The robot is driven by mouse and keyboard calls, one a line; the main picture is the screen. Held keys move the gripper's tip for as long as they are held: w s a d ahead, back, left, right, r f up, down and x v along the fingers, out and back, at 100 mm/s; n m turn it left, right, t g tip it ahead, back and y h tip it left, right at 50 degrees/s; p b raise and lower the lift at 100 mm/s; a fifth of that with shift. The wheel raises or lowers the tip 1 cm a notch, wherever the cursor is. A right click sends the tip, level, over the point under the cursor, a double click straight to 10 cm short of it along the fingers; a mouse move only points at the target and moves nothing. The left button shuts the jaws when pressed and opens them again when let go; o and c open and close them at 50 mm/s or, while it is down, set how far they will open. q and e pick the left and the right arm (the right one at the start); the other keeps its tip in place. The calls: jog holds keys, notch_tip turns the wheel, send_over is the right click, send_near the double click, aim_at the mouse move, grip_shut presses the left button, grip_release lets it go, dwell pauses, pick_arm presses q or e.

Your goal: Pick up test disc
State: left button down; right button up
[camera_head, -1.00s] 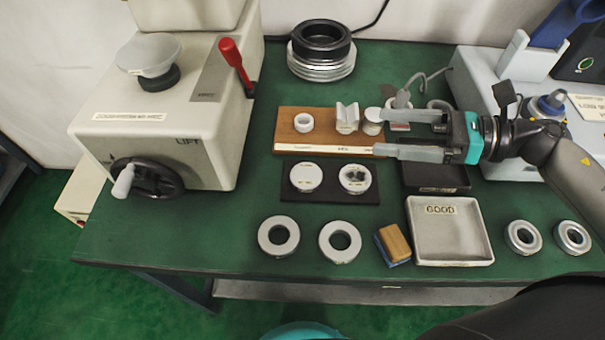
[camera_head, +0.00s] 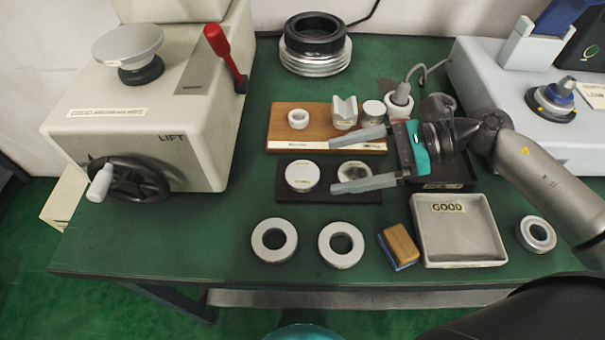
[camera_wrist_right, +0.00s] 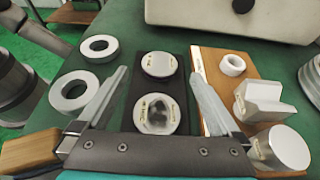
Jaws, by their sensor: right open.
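Two round discs lie on a black mat (camera_head: 330,196). In the right wrist view the plain disc (camera_wrist_right: 159,64) is farther and the blotched disc (camera_wrist_right: 157,113) nearer. Their labels are too small to read, so I cannot tell which is the test disc. My right gripper (camera_head: 333,167) is open, its fingers above the mat on either side of the blotched disc, holding nothing. My left gripper is not in view.
A wooden board (camera_head: 320,121) with a small ring, a V-block and a cylinder lies behind the mat. Two grey rings (camera_head: 274,240), a wood-topped block (camera_head: 400,245) and the GOOD tray (camera_head: 460,258) are in front. A lift machine (camera_head: 140,110) stands left.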

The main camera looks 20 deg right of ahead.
aim_at(302, 174)
jog(key=shift+b+x, duration=0.5)
jog(key=shift+x, duration=2.25)
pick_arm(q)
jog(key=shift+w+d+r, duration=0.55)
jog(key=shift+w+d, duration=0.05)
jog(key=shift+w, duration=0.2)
pick_arm(e)
jog(key=shift+f, duration=0.1)
jog(key=shift+d, duration=0.1)
grip_shut()
